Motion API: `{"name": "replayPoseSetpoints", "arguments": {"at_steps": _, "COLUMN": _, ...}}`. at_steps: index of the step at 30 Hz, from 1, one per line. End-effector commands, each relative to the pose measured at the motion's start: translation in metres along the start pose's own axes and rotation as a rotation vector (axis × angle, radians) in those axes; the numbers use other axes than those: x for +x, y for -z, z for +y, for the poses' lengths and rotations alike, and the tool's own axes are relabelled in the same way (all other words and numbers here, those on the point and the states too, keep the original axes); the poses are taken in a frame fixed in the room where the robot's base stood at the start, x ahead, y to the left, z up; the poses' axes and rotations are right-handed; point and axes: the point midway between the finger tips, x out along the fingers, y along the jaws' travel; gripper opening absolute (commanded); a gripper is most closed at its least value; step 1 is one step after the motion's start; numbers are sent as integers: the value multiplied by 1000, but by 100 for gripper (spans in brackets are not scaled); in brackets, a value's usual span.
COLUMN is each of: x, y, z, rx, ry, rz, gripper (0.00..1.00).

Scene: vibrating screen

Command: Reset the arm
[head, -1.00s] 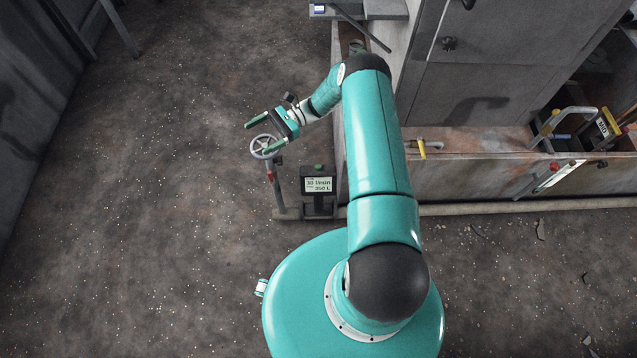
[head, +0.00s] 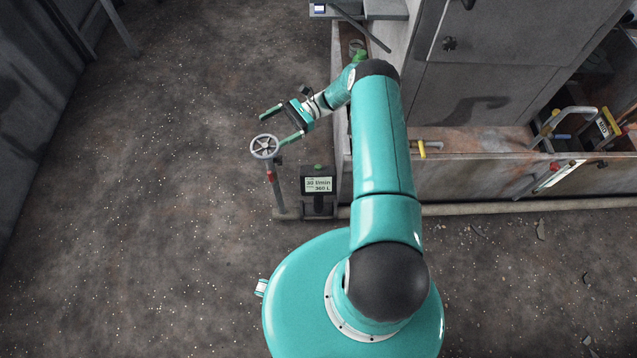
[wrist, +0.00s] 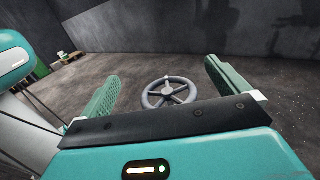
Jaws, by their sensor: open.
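My gripper (head: 276,127) is open, and nothing shows between its two green fingers. In the head view it is just above and right of a grey spoked handwheel (head: 265,146) on a thin upright stem. In the wrist view the handwheel (wrist: 170,93) shows beyond the palm, between the two spread fingers (wrist: 168,88). My arm reaches forward from my body and bends left at the elbow.
A small display box (head: 319,186) reading 30 l/min and 360 L stands right of the handwheel stem. A grey machine with a long trough (head: 470,180) fills the right side. A yellow-handled valve (head: 423,149) sticks out from it. The floor at left is open.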

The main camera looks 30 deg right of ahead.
Motion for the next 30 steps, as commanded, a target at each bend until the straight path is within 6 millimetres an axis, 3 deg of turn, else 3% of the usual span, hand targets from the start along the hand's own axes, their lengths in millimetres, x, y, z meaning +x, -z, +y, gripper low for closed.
{"name": "replayPoseSetpoints", "arguments": {"at_steps": 20, "x": -6, "y": -2, "z": 0, "rx": -2, "ry": -2, "rz": 3, "gripper": 100}}
{"name": "replayPoseSetpoints", "arguments": {"at_steps": 25, "x": -1, "y": -26, "z": -5, "rx": -39, "ry": -44, "rz": 71, "gripper": 100}}
{"name": "replayPoseSetpoints", "arguments": {"at_steps": 30, "x": 12, "y": -77, "z": -8, "rx": -125, "ry": -135, "rz": 221, "gripper": 100}}
